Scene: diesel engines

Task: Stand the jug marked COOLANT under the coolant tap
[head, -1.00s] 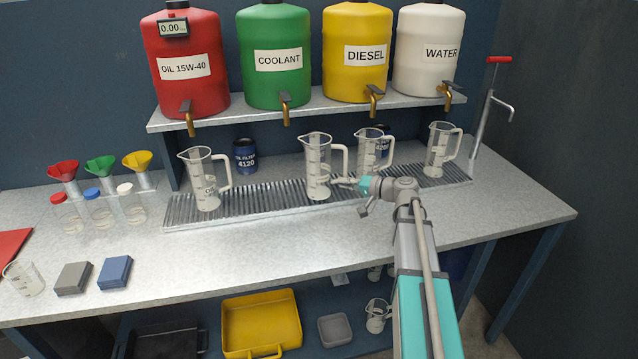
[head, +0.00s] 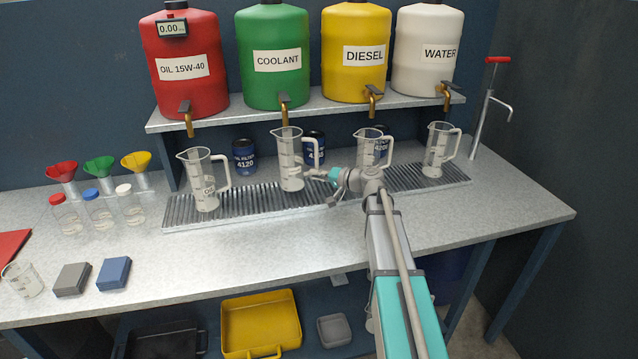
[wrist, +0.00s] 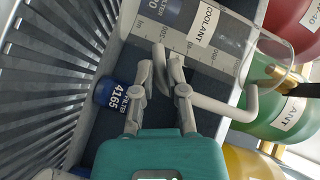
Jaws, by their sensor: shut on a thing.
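The clear jug marked COOLANT (head: 290,165) is upright over the slotted grate (head: 245,205), with its mouth just below the brass coolant tap (head: 284,104). I cannot tell whether its base touches the grate. The green COOLANT tank (head: 274,55) is above on the shelf. My gripper (head: 318,175) is at the jug's right side, shut on it. In the wrist view, my gripper (wrist: 166,65) is against the jug (wrist: 228,48), whose COOLANT label shows. The brass tap (wrist: 290,74) is close to the jug's mouth there; the exact contact is partly hidden.
Jugs stand left (head: 203,180) and right on the grate, one (head: 370,150) behind my arm and one (head: 438,150) farther right. Blue filter cans (head: 244,155) stand behind. Red, yellow and white tanks flank the green one.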

